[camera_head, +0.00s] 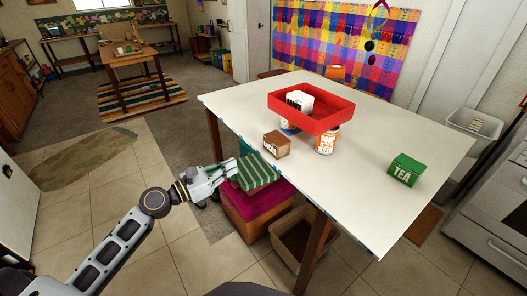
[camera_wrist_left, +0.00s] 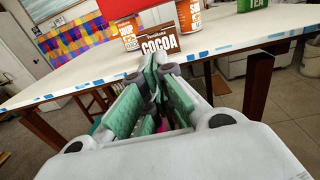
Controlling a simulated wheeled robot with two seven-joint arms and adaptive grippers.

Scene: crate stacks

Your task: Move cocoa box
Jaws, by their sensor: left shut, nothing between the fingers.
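The cocoa box (camera_head: 277,145) is a small brown box with a white label, upright near the table's left edge. In the left wrist view it (camera_wrist_left: 160,43) stands beyond my fingertips. My left gripper (camera_head: 233,166) is shut and empty, just off the table's left edge, apart from the cocoa box. Its fingers (camera_wrist_left: 158,68) show in the left wrist view, with the tips overlapping the lower part of the box in the picture. My right gripper is not in view.
A red tray (camera_head: 318,124) holding a white box sits above soup cans (camera_head: 326,141) behind the cocoa box. A green tea box (camera_head: 405,170) stands at the right. The front tabletop is clear.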

